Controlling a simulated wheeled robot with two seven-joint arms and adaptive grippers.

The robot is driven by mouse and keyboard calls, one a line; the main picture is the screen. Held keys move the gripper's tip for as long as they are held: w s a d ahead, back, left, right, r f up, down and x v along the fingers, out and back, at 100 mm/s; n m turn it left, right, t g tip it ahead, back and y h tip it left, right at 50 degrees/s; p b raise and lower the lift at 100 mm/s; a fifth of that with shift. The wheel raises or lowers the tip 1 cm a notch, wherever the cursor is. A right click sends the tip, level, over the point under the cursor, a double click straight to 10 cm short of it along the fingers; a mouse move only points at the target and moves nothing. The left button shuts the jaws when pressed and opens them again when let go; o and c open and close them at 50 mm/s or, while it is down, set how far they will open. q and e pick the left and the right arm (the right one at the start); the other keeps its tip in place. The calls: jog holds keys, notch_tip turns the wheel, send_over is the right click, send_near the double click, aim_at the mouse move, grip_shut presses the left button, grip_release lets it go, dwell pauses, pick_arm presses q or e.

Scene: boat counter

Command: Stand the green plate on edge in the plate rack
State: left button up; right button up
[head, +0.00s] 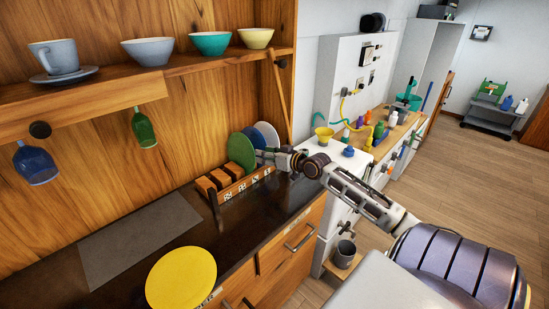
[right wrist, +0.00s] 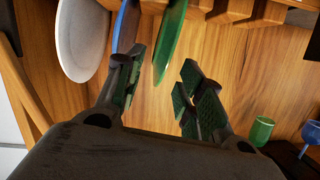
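The green plate (head: 240,152) stands on edge in the wooden plate rack (head: 246,183) on the dark counter. A blue plate (head: 254,137) and a white plate (head: 270,133) stand on edge beyond it. My right gripper (head: 268,157) is at the rack beside the plates. In the right wrist view its two fingers (right wrist: 160,78) are spread. The green plate's edge (right wrist: 171,42) reaches between the fingertips, with a visible gap to the right finger. The blue plate (right wrist: 125,25) is close to the left finger; I cannot tell whether they touch. My left gripper is not in view.
A yellow plate (head: 181,277) lies at the counter's front edge. A grey mat (head: 138,238) lies left of the rack. A shelf (head: 150,81) with a cup and bowls is above, with a blue glass (head: 36,165) and a green glass (head: 144,129) hanging below it.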

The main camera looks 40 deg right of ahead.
jog(key=shift+v, duration=2.15)
jog(key=shift+s, duration=0.1)
